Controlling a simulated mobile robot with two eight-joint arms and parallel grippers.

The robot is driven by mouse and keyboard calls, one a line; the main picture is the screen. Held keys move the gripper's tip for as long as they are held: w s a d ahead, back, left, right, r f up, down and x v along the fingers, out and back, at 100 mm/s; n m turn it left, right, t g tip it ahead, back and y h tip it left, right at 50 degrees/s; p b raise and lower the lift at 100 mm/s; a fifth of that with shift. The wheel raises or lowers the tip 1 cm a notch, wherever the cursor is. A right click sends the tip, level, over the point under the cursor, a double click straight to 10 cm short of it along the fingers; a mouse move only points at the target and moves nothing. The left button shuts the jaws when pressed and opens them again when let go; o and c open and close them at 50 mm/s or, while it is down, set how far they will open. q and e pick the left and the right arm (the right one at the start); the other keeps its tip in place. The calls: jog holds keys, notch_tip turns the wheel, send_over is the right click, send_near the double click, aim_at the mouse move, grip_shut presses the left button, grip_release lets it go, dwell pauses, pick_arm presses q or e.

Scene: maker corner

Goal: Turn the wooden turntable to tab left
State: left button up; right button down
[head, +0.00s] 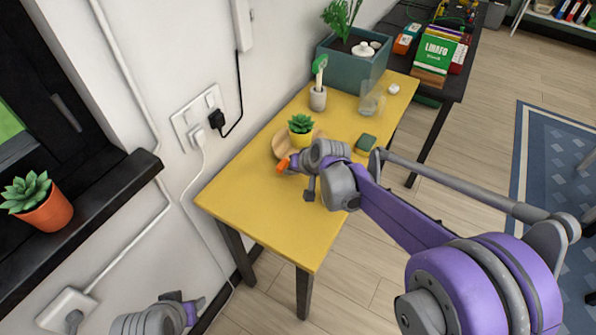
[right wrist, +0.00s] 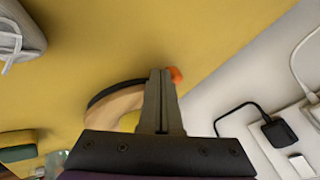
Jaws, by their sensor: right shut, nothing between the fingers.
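The wooden turntable (head: 281,144) lies on the yellow table, with a green succulent in a yellow pot (head: 301,139) on it. Its orange tab (head: 283,166) shows at the near-left edge of the disc in the head view. My right gripper (head: 291,164) is shut and empty, right beside the tab. In the right wrist view the shut fingers (right wrist: 162,75) partly cover the wooden disc (right wrist: 122,103), and the orange tab (right wrist: 176,75) shows just right of their tips. I cannot tell whether they touch. Part of my left arm shows at the bottom of the head view; its fingers are unclear.
On the yellow table (head: 245,195) stand a green sponge-like block (head: 365,143), a clear glass (head: 372,102), a small grey pot (head: 318,98) and a teal planter (head: 352,68). A wall with sockets (head: 198,117) and cables runs along the left. The table's near end is clear.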

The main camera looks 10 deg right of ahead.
jog(key=shift+w+a, duration=0.2)
jog(key=shift+a, duration=0.2)
pick_arm(q)
jog(key=shift+s+d, duration=0.1)
jog(key=shift+d, duration=0.05)
pick_arm(e)
jog(key=shift+a+r, duration=0.1)
jog(key=shift+a, duration=0.05)
dwell(0.4)
